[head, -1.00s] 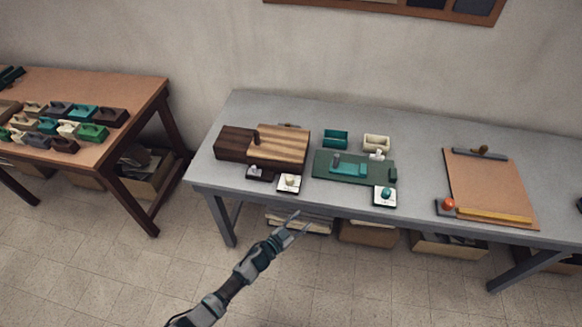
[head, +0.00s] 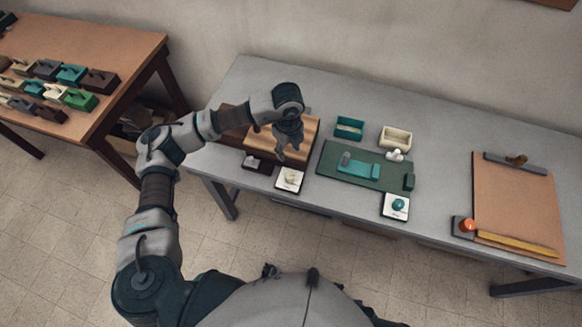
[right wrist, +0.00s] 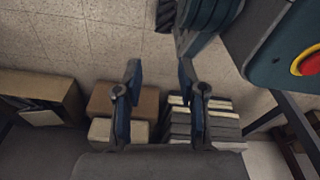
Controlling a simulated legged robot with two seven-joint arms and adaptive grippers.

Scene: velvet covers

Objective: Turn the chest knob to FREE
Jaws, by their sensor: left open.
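The chest is probably the wooden box with a striped top (head: 305,133) and a dark left part (head: 232,136), at the left of the grey bench in the head view. A cream knob on a white plate (head: 290,179) and a small pale knob on a dark base (head: 252,163) stand at its front edge. I cannot read any marking, nor tell which is the chest knob. My left gripper (head: 288,153) is open, pointing down over the chest's front part, just behind the white plate, hiding part of the striped top. My right gripper (right wrist: 160,75) is open and empty in the right wrist view.
Right of the chest are a green board (head: 335,160), a teal knob on a white plate (head: 397,206), a teal tray (head: 349,127) and a cream tray (head: 396,137). An orange knob (head: 467,226) stands beside a brown clipboard (head: 515,205). Boxes (right wrist: 125,100) lie below the bench.

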